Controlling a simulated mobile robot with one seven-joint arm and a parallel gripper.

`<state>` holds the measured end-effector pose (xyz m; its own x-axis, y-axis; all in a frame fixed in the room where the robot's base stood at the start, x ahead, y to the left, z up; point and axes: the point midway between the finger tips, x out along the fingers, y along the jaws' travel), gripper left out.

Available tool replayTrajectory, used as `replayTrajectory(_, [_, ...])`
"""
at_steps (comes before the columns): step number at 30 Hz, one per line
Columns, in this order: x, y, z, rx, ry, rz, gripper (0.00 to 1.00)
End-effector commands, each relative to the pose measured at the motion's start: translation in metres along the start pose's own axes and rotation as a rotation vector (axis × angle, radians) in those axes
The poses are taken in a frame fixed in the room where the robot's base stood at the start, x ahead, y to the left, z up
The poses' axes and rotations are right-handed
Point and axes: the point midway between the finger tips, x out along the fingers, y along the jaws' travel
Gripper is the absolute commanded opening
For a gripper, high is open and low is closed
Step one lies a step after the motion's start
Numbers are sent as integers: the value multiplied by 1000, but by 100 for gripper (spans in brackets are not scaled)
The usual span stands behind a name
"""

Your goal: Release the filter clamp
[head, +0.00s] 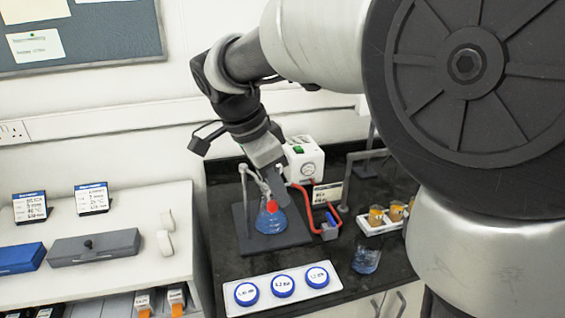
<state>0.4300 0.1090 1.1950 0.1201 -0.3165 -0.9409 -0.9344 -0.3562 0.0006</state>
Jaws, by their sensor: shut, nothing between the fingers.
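A flask (271,222) with blue liquid stands on a dark stand base (250,241) on the black bench. A red part (272,206) sits at its top. A grey stand rod (244,195) with an arm at its top rises beside it. Red tubing (305,196) runs from near the white pump box (304,160) to a small blue part (330,219) on the right. I cannot tell which part is the filter clamp. My gripper (279,193) is shut and empty, pointing down just above and in front of the flask in this view, hiding part of the stand.
Three blue-lidded dishes (283,286) lie on a white tray in front. A small beaker (366,259) and a white rack (377,225) with amber-filled vials stand to the right. A white shelf (120,265) with boxes and cards is on the left.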

Motion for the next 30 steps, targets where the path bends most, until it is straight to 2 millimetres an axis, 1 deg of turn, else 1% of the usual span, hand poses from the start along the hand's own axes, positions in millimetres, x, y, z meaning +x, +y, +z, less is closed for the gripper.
replayTrajectory(3, [-4, 0, 12, 66, 0, 24, 0])
replayTrajectory(6, [-7, 0, 20, 65, 0, 23, 0])
replayTrajectory(12, [-10, 0, 30, 66, -1, 24, 0])
replayTrajectory(18, [-12, -1, 35, 63, -4, 22, 0])
replayTrajectory(30, [-13, -1, 38, 59, -8, 19, 0])
